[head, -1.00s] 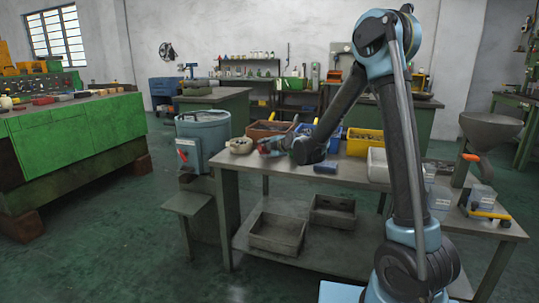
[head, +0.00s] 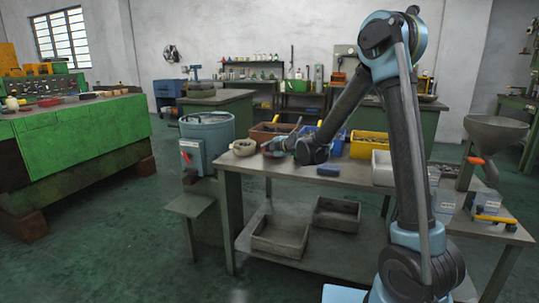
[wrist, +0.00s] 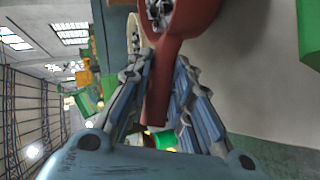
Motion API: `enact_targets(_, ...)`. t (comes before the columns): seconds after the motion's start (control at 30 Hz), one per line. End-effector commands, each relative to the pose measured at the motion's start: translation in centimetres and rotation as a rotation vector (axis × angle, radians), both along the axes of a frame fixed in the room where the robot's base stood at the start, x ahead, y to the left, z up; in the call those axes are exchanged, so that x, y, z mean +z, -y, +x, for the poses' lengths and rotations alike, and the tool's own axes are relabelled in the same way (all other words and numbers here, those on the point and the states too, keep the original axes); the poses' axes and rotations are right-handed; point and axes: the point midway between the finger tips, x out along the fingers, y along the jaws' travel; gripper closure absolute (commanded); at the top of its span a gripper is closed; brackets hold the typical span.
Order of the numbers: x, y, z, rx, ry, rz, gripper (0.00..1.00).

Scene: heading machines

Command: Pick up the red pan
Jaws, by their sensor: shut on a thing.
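The red pan (wrist: 196,16) shows at the top of the wrist view, with small metal pieces in its bowl. Its flat red handle (wrist: 160,85) runs down between the fingers of my gripper (wrist: 166,68). The fingers are closed on the handle, one on each side. In the head view, my gripper (head: 283,146) is low over the far left part of the green-grey workbench (head: 345,182). There the red pan (head: 268,150) is small and partly hidden by the gripper. I cannot tell whether the pan touches the bench.
A pale round bowl (head: 243,148) stands just left of the pan. A blue block (head: 328,170) lies right of the gripper. A blue-grey drum (head: 207,140) stands beyond the left end.

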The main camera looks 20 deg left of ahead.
Motion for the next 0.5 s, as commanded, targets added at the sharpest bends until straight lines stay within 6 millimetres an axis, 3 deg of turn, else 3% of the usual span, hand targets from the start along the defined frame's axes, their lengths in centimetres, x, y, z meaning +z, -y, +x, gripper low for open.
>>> enact_targets(0.5,7.8,0.0,0.0,0.0,0.001,0.0,1.0)
